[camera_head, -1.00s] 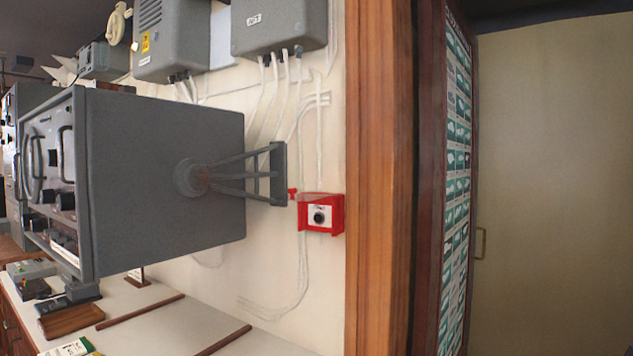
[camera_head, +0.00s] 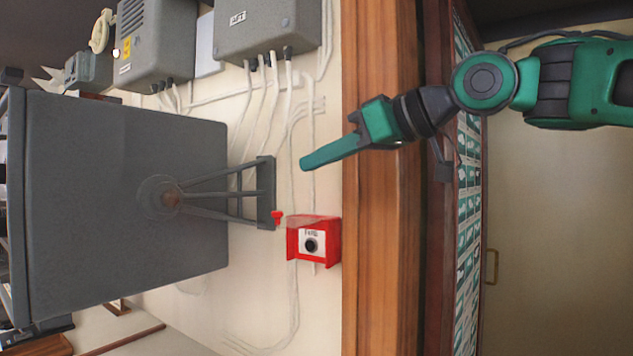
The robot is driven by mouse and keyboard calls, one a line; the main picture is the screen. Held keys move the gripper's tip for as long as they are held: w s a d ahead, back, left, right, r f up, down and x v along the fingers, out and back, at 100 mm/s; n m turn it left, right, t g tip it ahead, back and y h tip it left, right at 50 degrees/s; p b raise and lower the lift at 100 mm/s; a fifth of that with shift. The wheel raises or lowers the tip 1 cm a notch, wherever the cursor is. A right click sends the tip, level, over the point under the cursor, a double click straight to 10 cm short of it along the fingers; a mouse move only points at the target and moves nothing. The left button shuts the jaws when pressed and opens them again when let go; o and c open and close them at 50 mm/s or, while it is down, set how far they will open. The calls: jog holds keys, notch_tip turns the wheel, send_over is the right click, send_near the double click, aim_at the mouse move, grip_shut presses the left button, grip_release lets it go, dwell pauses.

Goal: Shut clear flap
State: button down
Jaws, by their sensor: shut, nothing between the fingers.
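A small red box (camera_head: 334,243) is fixed to the white wall, with a white plate and a dark round button (camera_head: 311,245) on its front. The clear flap (camera_head: 303,221) shows as a faint see-through sheet at the top of the box, sticking outward from it. A red tab (camera_head: 278,217) is at its outer left end. The flap looks raised, and the button is uncovered. My gripper (camera_head: 304,164) is green and shut, with nothing in it. It points left and slightly down, above the box and apart from it and the flap.
A large grey console (camera_head: 120,190) on a wall bracket (camera_head: 265,192) stands just left of the box. Grey electrical boxes (camera_head: 268,25) and white cables hang above. A wooden post (camera_head: 370,290) is to the right. Bare wall lies below the box.

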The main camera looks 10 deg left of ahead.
send_over(285, 226)
jog(key=f, duration=0.2)
jog(key=shift+d+f, duration=0.2)
jog(key=shift+f, duration=0.1)
jog(key=f, duration=0.3)
jog(key=shift+w+a, duration=0.15)
jog(key=shift+w, duration=0.1)
jog(key=shift+f, duration=0.6)
jog(key=shift+s+f, duration=0.1)
jog(key=shift+s, duration=0.05)
